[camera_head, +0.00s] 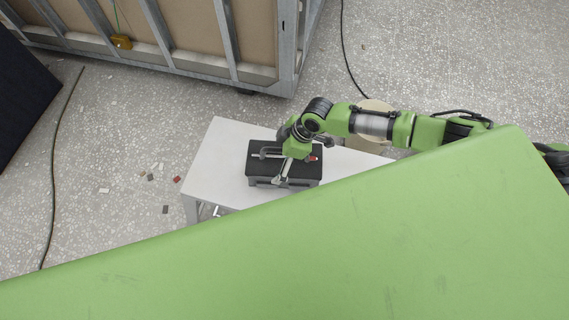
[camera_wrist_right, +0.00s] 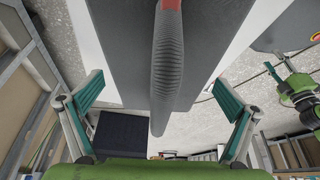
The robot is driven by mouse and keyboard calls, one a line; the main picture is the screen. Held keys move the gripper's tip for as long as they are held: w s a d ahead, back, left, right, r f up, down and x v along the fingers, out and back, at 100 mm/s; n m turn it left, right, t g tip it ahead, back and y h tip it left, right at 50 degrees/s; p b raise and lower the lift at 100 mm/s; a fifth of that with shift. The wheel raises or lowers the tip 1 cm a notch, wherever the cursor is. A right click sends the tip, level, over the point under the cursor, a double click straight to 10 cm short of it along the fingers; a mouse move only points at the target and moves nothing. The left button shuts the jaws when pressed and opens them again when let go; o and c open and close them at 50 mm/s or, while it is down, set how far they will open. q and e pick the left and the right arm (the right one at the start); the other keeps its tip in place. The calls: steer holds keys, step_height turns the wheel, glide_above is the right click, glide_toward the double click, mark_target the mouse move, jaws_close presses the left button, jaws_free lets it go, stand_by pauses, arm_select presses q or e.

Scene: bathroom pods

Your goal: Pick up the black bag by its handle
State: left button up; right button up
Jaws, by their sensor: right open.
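The black bag (camera_head: 258,168) is a box-shaped case with a dark top, sitting on a white table in the head view. Its ribbed grey handle (camera_wrist_right: 168,55) shows in the right wrist view, with a red part at the top of the picture. My right gripper (camera_head: 288,162) is over the bag and hides part of its top. In the right wrist view the gripper (camera_wrist_right: 158,88) is open, with its teal-padded fingers on either side of the handle and a gap to it on both sides. My left gripper cannot be made out.
The white table (camera_head: 212,155) has free room to the left of the bag. A round beige object (camera_head: 375,112) is partly hidden behind my right arm. A metal-framed panel (camera_head: 180,45) stands at the back. Small scraps (camera_head: 165,209) and cables lie on the speckled floor.

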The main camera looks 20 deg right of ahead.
steer(key=shift+f, duration=0.25)
stand_by(0.4)
steer(key=c, duration=1.4)
steer(key=shift+r, duration=0.1)
steer(key=c, duration=0.5)
